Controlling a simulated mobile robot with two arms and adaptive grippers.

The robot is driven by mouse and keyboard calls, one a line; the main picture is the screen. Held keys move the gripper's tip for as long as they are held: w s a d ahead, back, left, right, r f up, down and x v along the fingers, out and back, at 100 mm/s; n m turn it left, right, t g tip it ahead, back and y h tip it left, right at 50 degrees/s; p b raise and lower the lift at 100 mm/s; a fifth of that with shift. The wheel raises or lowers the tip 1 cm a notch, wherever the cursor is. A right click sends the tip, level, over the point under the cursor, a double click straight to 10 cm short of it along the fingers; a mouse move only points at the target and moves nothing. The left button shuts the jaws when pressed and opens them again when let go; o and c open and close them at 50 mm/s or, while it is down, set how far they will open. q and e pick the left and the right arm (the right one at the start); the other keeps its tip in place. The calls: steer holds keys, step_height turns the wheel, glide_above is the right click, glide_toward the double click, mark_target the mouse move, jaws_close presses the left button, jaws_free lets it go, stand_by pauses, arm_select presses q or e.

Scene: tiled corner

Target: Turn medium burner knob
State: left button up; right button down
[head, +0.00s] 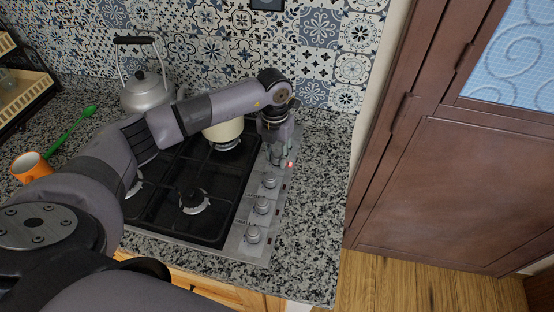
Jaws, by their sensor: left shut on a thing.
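A black gas stove (165,205) is set in the speckled countertop. A metal control strip (243,247) runs along its right side. Several round silver knobs stand in a row on it: a near knob (253,235), another knob (262,205) and one farther back (269,180). A small red light glows beside the row near my gripper. My left gripper (275,150) points down at the far end of the row and is shut on a knob there, which its fingers mostly hide. I cannot tell which burner this knob serves. My right gripper is not in view.
A grey kettle (147,93) stands behind the stove. A cream pot (222,131) sits on the back right burner, close to my left forearm. An orange mug (31,168) and a green utensil (72,130) lie left. A brown cabinet (455,185) stands right.

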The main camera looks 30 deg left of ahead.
mark_target(276, 152)
arm_select(q)
steer(key=m+b, duration=0.2)
steer(key=m, duration=0.1)
steer(key=shift+m+b, duration=0.3)
steer(key=shift+b, duration=0.1)
steer(key=shift+m+b, duration=0.35)
steer(key=shift+m, duration=0.15)
steer(key=o, duration=1.2)
steer(key=shift+c, duration=0.2)
steer(key=shift+r, duration=0.1)
step_height(276, 152, up, 12)
steer(key=shift+a, duration=0.25)
steer(key=shift+w, duration=0.15)
